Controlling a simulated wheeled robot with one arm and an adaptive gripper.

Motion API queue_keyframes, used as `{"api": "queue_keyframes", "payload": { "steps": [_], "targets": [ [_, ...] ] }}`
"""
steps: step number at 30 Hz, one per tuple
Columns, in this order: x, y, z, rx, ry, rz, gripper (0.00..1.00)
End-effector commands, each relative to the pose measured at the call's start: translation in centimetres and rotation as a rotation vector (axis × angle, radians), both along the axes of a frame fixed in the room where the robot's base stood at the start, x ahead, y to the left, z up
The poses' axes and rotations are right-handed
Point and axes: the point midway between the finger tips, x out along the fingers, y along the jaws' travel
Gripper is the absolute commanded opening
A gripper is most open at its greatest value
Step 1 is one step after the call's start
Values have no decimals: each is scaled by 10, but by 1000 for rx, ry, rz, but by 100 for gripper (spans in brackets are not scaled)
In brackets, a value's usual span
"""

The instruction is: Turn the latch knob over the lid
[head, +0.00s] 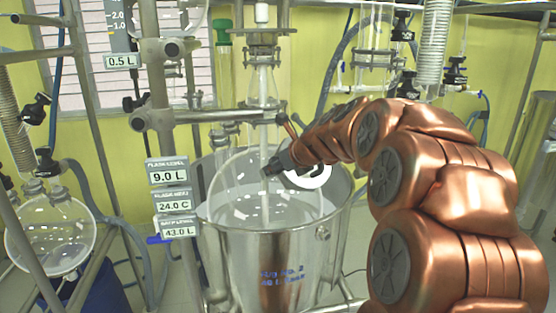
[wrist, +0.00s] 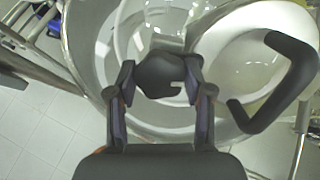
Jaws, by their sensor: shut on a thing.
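A dark latch knob (wrist: 160,76) sits between the two fingers of my gripper (wrist: 160,84) in the wrist view, with a finger against each side. My gripper is shut on it. In the head view my gripper (head: 281,165) reaches in from the right, over the rim of the steel vessel (head: 275,258). The knob is hard to tell apart from the dark fingers there. A pale round lid or glass surface (wrist: 235,75) lies below the knob in the wrist view.
A dark C-shaped handle (wrist: 298,75) stands close right of my gripper. Vertical glass tubing and a shaft (head: 264,130) rise behind it. A round flask (head: 50,235) stands at the left.

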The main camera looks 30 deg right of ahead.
Motion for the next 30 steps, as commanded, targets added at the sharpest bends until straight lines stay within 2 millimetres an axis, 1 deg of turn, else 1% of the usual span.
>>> {"api": "queue_keyframes", "payload": {
  "steps": [1, 6, 20, 21, 27, 28, 30],
  "targets": [
    [0, 0, 2, 11, -4, -11, 16],
    [1, 0, 2, 39, -6, -34, 16],
    [1, 0, 2, 47, -8, -42, 16],
    [1, 0, 2, 47, -8, -42, 54],
    [0, 0, 1, 47, -6, -41, 75],
    [0, -1, 1, 47, -6, -41, 76],
    [0, -1, 1, 47, -5, -41, 76]
  ]
}}
